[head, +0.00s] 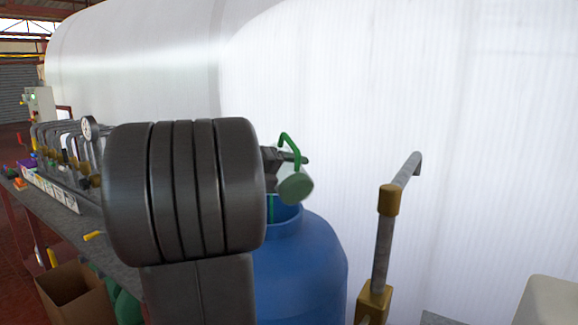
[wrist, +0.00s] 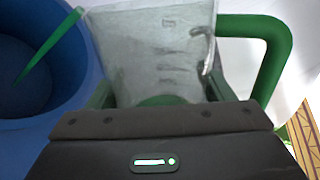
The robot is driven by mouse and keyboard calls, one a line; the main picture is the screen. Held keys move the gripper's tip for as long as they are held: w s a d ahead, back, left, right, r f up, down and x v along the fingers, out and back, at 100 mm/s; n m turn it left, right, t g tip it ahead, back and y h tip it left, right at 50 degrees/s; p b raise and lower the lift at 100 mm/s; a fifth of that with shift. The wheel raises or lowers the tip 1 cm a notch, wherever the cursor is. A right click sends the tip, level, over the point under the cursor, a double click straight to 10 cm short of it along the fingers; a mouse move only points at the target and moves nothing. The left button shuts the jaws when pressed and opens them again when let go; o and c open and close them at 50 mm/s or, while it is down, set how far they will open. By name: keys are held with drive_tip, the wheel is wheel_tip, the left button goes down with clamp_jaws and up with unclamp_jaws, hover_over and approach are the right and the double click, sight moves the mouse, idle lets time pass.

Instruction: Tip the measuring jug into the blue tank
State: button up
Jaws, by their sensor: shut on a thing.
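The measuring jug (wrist: 155,50) is clear with dark marks and a green handle (wrist: 270,45) on its right in the wrist view. In the head view the jug (head: 296,188) is small, tilted, with its handle uppermost, over the blue tank's opening. My gripper (head: 283,160) is shut on the jug; it also shows in the wrist view (wrist: 155,98). The blue tank (head: 305,265) stands below, its round mouth (wrist: 75,100) left of the jug in the wrist view. I cannot see any contents leaving the jug.
A grey pipe with brass fittings (head: 382,240) rises right of the tank. A large white tank (head: 400,100) fills the back. A bench with pipes and a gauge (head: 89,128) is at left, above a cardboard box (head: 75,296).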

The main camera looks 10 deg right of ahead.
drive_tip(key=shift+w+a+p, duration=0.1)
drive_tip(key=shift+p, duration=0.75)
drive_tip(key=p, duration=0.1)
drive_tip(key=n+p, duration=0.1)
drive_tip(key=p, duration=0.1)
drive_tip(key=shift+w+a+f+g, duration=0.1)
drive_tip(key=shift+w+f+g, duration=0.2)
drive_tip(key=shift+g, duration=0.1)
drive_tip(key=shift+w+f+n+p, duration=0.1)
drive_tip(key=shift+f+n+p, duration=0.3)
drive_tip(key=shift+p, duration=0.3)
drive_tip(key=shift+a+r+p, duration=0.1)
drive_tip(key=shift+p, duration=0.5)
drive_tip(key=shift+w+n+g+p, duration=0.25)
drive_tip(key=shift+n+g+p, duration=0.05)
drive_tip(key=shift+p, duration=0.65)
drive_tip(key=shift+w+f+n+p, duration=0.15)
drive_tip(key=shift+f+n+p, duration=0.3)
drive_tip(key=shift+p, duration=0.8)
drive_tip(key=shift+w+a+f+p, duration=0.1)
drive_tip(key=shift+f+p, duration=0.2)
drive_tip(key=shift+f, duration=0.1)
